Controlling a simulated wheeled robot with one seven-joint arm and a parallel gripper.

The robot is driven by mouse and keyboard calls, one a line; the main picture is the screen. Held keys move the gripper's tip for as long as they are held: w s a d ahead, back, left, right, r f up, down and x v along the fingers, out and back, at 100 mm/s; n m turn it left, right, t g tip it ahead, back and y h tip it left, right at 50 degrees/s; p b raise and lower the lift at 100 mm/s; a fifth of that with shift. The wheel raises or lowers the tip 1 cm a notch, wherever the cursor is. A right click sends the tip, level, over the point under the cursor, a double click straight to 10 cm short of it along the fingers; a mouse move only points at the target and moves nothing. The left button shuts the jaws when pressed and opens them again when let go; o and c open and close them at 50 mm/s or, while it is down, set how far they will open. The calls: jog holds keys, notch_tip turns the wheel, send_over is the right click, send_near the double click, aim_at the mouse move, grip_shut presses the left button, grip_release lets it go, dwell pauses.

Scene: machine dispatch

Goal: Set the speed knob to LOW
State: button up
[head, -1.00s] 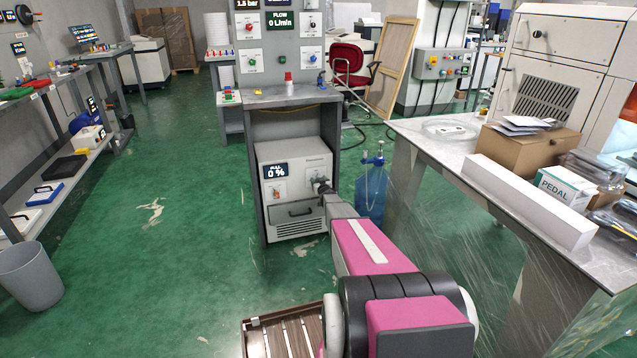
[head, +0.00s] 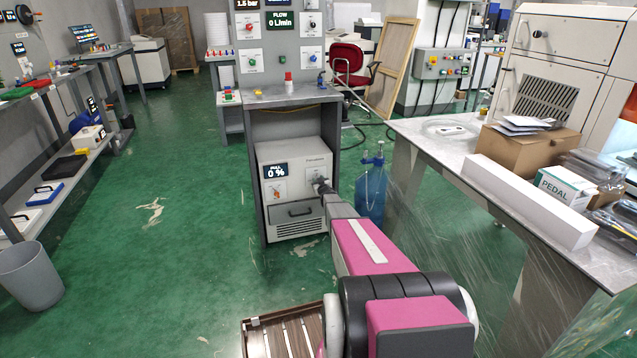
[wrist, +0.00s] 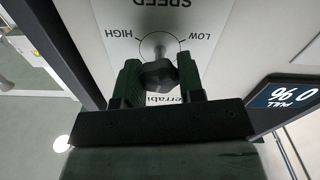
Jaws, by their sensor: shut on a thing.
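The speed knob (wrist: 157,76) is dark and faceted, on a grey shaft in front of a pale panel in the wrist view. The panel appears upside down there, with SPEED above the knob, HIGH to its left and LOW to its right. My gripper (wrist: 159,70) has one finger on each side of the knob and is shut on it. I cannot make out a pointer mark on the knob. In the head view my gripper (head: 319,187) is at the upper right of the grey machine's front (head: 291,192); it hides the knob there.
The machine sits under a grey bench (head: 285,96). A blue bottle (head: 371,190) stands close to the right of my gripper. Green floor is open to the left.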

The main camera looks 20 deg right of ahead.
jog(key=n, duration=1.3)
jog(key=shift+n, duration=0.3)
jog(key=n, duration=1.3)
dwell(0.4)
jog(key=o, duration=0.9)
